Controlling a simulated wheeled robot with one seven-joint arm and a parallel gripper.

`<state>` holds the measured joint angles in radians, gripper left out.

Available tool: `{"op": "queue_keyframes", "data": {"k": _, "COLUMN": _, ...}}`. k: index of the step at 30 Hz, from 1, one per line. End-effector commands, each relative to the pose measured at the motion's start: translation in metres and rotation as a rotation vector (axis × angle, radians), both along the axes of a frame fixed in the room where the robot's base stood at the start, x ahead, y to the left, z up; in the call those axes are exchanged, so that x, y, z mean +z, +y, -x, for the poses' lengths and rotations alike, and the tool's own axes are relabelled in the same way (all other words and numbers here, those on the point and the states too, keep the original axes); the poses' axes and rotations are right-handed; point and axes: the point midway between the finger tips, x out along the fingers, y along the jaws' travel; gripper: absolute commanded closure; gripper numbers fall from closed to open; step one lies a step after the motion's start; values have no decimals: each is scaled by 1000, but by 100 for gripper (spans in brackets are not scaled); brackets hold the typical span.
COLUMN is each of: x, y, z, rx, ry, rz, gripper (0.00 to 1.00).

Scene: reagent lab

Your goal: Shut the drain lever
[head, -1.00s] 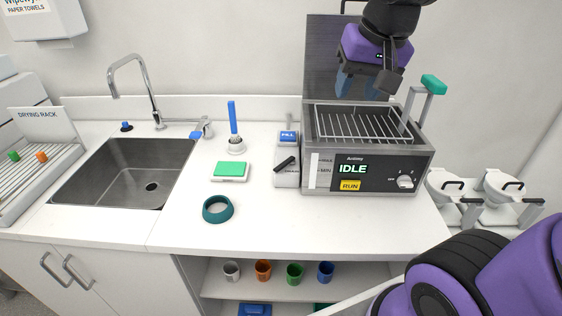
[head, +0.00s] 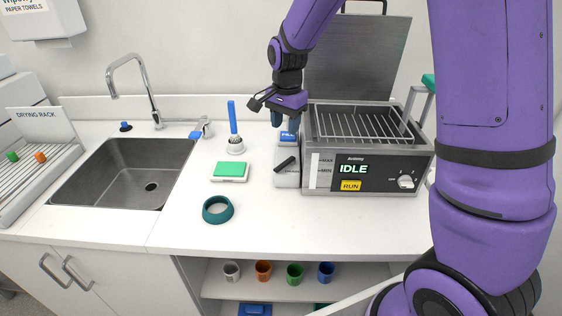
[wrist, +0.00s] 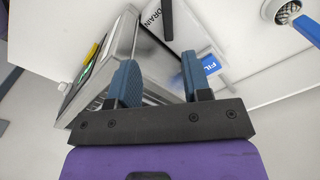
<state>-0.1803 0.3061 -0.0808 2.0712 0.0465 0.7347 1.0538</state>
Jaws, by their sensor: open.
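The drain lever (head: 286,163) is a short black bar lying slantwise on the front of a small grey valve box (head: 286,180), left of the bath. In the wrist view the black lever (wrist: 167,20) shows beside the word DRAIN, beyond the fingertips. My gripper (head: 284,118) is above and behind the lever, near the blue FILL label (head: 288,136). In the wrist view my gripper (wrist: 158,78) has its two blue fingers apart with nothing between them. It does not touch the lever.
The steel bath (head: 365,150) stands right of the valve box, its lid raised and display reading IDLE. The front counter is clear.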

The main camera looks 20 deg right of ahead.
Motion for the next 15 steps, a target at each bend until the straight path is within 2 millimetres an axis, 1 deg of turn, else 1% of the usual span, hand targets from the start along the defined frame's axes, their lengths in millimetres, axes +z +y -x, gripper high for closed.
{"op": "queue_keyframes", "data": {"k": 1, "x": -10, "y": 2, "z": -5, "rx": -19, "ry": 12, "rz": 3, "gripper": 55}}
{"op": "queue_keyframes", "data": {"k": 3, "x": -19, "y": 4, "z": -10, "rx": -43, "ry": 21, "rz": 5, "gripper": 55}}
{"op": "queue_keyframes", "data": {"k": 6, "x": -27, "y": 5, "z": -14, "rx": -64, "ry": 29, "rz": 8, "gripper": 55}}
{"op": "queue_keyframes", "data": {"k": 11, "x": -37, "y": 6, "z": -15, "rx": -74, "ry": 33, "rz": 9, "gripper": 55}}
{"op": "queue_keyframes", "data": {"k": 15, "x": -55, "y": 6, "z": -15, "rx": -73, "ry": 35, "rz": 10, "gripper": 55}}
